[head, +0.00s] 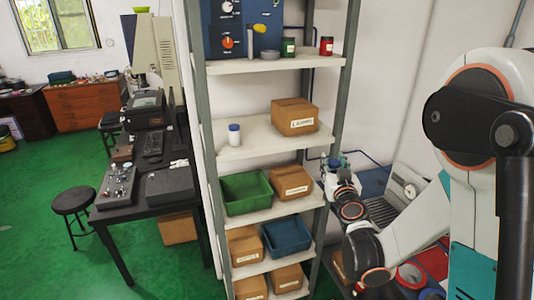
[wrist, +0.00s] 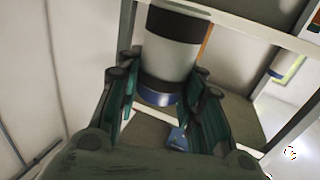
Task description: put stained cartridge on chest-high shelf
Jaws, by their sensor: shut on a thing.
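The cartridge (wrist: 168,55) is a grey cylinder with dark bands and a blue end in the wrist view. My gripper (wrist: 164,80) is shut on it, one green finger on each side. I cannot make out a stain. In the head view my gripper (head: 338,166) is to the right of the rack, beside its right post, and the cartridge is hard to make out there. The shelf board (head: 258,142) at middle height, likely the chest-high one, carries a white jar with a blue lid (head: 234,135) on the left and a carton (head: 295,117) on the right.
The top board (head: 255,66) holds a blue instrument (head: 240,30), a green jar and a red jar. Below are a green bin (head: 246,192), a blue bin (head: 287,236) and several cartons. The grey right post (head: 344,75) stands near my arm. Bare board shows between jar and carton.

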